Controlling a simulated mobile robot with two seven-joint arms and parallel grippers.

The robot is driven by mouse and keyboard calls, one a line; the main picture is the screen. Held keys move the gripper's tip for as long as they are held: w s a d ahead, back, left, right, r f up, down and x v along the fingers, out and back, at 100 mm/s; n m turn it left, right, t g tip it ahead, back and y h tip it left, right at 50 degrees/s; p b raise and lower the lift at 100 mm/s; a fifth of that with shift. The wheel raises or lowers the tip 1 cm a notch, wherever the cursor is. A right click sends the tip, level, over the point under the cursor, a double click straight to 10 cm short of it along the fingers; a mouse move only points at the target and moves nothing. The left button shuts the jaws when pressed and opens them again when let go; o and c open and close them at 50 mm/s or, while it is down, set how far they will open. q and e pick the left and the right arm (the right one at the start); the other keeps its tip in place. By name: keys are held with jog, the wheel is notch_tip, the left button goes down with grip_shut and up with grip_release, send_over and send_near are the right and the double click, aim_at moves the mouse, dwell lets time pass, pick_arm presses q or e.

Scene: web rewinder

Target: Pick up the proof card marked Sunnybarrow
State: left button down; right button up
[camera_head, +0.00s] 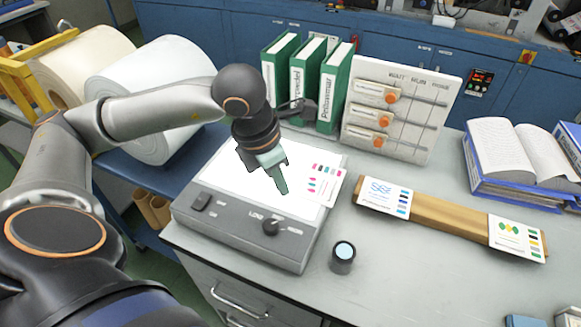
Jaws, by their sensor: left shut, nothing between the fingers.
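Three proof cards show, and their printed names are too small to read. One card (328,180) with pink and teal patches lies on the lit white top of the light box (240,227). A card with a blue design (385,196) lies on the left end of a wooden bar (445,217). A card with green ovals (516,237) lies on its right end. My left gripper (282,190) is shut and empty, pointing down over the light box, just left of the pink-patched card; whether it touches the surface is unclear. My right gripper is out of view.
Green binders (334,88) and a slotted board with orange knobs (400,105) stand behind. An open book (510,155) lies at right. White rolls (160,90) are at left. The front bench is mostly clear.

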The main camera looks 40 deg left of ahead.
aim_at(322, 198)
pick_arm(q)
jog(key=x, duration=0.7)
jog(key=shift+f, duration=0.25)
jog(key=w, duration=0.1)
jog(key=w+d+p, duration=0.1)
jog(key=shift+w+d+f, duration=0.15)
jog(key=shift+w+f, duration=0.05)
jog(key=shift+w, duration=0.2)
jog(key=shift+w+d+f+p, duration=0.1)
jog(key=shift+w+d+p, duration=0.1)
jog(key=shift+w+p, duration=0.25)
jog(key=shift+w, duration=0.2)
jog(key=w+b, duration=0.1)
jog(key=w+d+b, duration=0.1)
jog(key=w+b, duration=0.1)
jog(key=shift+d+f, duration=0.2)
jog(key=shift+w+d+r, duration=0.15)
jog(key=shift+w+d, duration=0.05)
jog(key=shift+w, duration=0.2)
jog(key=shift+a, duration=0.1)
